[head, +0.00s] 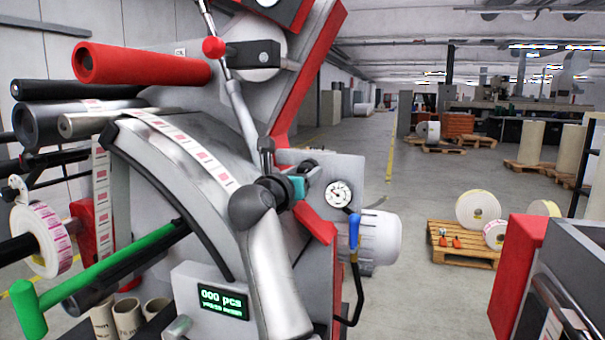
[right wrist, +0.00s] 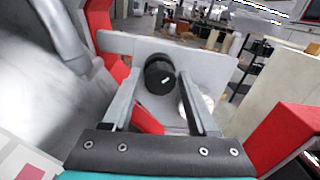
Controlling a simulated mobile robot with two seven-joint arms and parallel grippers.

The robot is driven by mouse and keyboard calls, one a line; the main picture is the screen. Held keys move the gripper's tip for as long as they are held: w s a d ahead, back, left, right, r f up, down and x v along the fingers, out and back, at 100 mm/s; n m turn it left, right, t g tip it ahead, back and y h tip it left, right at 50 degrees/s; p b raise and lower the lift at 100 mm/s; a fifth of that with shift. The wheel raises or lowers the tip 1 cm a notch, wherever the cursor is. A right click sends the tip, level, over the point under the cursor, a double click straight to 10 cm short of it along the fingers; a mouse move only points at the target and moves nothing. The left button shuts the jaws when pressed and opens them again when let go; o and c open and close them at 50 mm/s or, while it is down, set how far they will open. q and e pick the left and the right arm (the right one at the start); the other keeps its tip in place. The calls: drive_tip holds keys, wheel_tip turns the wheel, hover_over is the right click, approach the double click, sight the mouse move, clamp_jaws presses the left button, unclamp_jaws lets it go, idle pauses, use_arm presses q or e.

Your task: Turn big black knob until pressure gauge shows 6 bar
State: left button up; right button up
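The big black knob (right wrist: 160,76) shows in the right wrist view on a light grey panel, with a white mark on its face. My right gripper (right wrist: 161,84) is open, one finger on each side of the knob, with small gaps visible. Whether the fingertips reach past its front face I cannot tell. In the head view my right gripper (head: 299,178) is at the panel, beside the knob (head: 309,169), which is small and partly hidden. The round white pressure gauge (head: 338,194) is right of it; its needle is too small to read. My left gripper is not in view.
A red frame edge (head: 318,222) lies just below the gripper. A blue-handled lever (head: 354,232) and a white motor housing (head: 377,238) stand to the right. A labelled web (head: 190,150) and a green bar (head: 110,265) are at the left. The aisle behind is clear.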

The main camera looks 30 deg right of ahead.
clamp_jaws()
use_arm(q)
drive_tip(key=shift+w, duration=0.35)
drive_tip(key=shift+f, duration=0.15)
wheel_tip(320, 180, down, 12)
drive_tip(key=b, duration=1.2)
use_arm(e)
drive_tip(key=shift+s+d+m+y, duration=0.1)
drive_tip(key=shift+m+y, duration=0.3)
drive_tip(key=shift+m, duration=7.3)
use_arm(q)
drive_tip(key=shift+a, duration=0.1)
